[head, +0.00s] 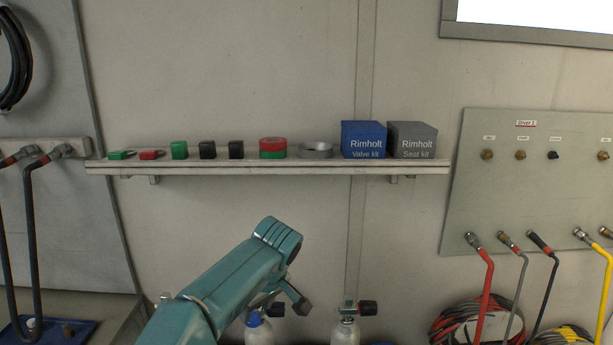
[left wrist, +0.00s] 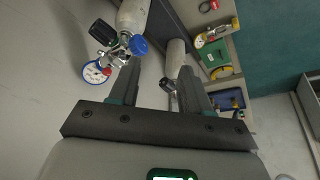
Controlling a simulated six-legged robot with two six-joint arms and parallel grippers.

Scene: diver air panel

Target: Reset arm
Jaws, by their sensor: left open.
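My left arm (head: 225,290) comes in from the lower left in the head view, bent in front of the wall below the shelf. Its gripper is largely hidden behind the arm there. In the left wrist view my left gripper (left wrist: 158,78) has its two dark fingers apart, with nothing between them. A gas cylinder with a blue-capped regulator and a round gauge (left wrist: 96,72) shows beyond the left finger. A second cylinder (left wrist: 176,58) shows beyond the gap. My right gripper is not in view.
A wall shelf (head: 270,169) holds small coloured blocks, tape rolls, a blue Valve kit box (head: 363,139) and a grey Seat kit box (head: 412,140). A panel (head: 550,180) with hoses is at right. Cylinders (head: 346,333) stand below the shelf, close to my arm.

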